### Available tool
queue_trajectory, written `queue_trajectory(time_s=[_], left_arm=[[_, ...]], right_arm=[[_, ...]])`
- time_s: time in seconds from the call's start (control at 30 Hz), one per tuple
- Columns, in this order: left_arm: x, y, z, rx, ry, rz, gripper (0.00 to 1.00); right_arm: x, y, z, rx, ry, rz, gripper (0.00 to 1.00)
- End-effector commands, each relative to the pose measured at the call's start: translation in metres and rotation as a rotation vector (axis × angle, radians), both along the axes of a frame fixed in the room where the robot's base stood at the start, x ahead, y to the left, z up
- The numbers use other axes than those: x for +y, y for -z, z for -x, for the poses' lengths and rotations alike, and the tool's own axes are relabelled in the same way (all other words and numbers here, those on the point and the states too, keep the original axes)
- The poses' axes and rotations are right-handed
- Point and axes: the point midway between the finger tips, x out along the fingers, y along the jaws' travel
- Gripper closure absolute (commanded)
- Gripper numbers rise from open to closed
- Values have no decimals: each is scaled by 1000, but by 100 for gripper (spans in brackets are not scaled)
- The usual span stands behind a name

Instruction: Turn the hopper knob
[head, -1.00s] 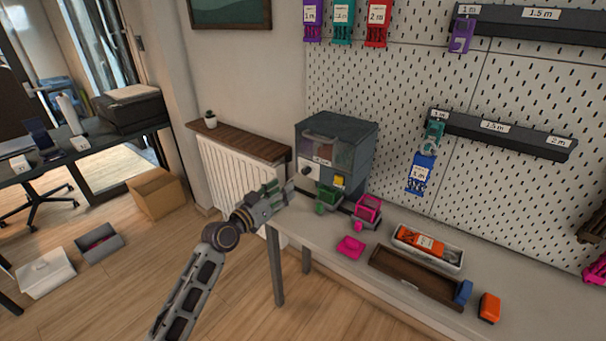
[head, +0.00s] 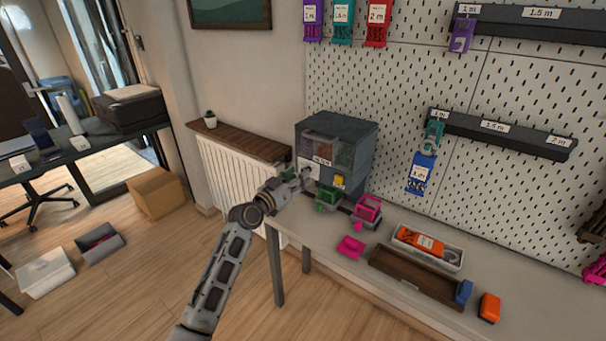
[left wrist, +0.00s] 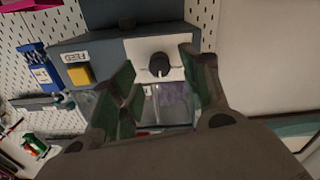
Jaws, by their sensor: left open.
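The hopper (head: 349,148) is a dark grey box with a clear front window, standing at the far left end of the workbench. In the left wrist view its black round knob (left wrist: 159,65) sits on a white plate, beside the yellow FEED button (left wrist: 80,74). My left gripper (head: 305,177) is at the hopper's front left. In the left wrist view the left gripper (left wrist: 160,78) is open, its fingers on either side of the knob in the picture. Whether they touch it I cannot tell. The right gripper is not in view.
A pegboard (head: 390,110) rises behind.

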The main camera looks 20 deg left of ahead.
Motion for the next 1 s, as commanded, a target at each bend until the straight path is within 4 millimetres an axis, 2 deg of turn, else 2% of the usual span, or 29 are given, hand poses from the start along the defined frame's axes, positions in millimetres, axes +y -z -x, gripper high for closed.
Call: queue_trajectory(time_s=[0.4,0.83,1.0], left_arm=[[-11,0,-28,0,1,0,54],[-12,0,-32,0,1,0,54],[-12,0,-31,0,1,0,75]], right_arm=[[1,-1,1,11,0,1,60],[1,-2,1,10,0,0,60],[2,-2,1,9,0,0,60]])
